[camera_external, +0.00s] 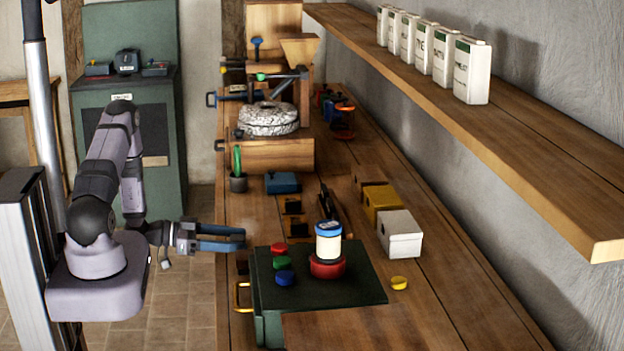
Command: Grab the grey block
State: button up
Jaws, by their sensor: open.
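A pale grey-white block-shaped box (399,235) stands on the wooden bench, right of centre; it is the closest match to a grey block that I see. My gripper (242,239) is at the bench's left edge, well to the left of this box and apart from it. Its two blue-grey fingers point right and are open, with nothing visible between them. The green case with the jar lies nearer the camera, between the gripper and the box.
A yellow box (382,203) stands just behind the pale box. A jar with a blue lid (328,242) stands in a red base on the green case (350,285), beside several coloured knobs. A yellow disc (399,283) lies to the right. A wooden shelf (520,165) overhangs the right side.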

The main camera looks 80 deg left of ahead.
aim_at(254, 245)
jog(key=w+p, duration=0.1)
jog(key=w, duration=0.2)
jog(key=shift+w+a+f, duration=0.1)
jog(key=shift+w+a, duration=0.05)
jog(key=shift+w+f+p, duration=0.25)
jog(key=shift+w+p, duration=0.1)
jog(key=shift+w, duration=0.45)
jog(key=c, duration=1.1)
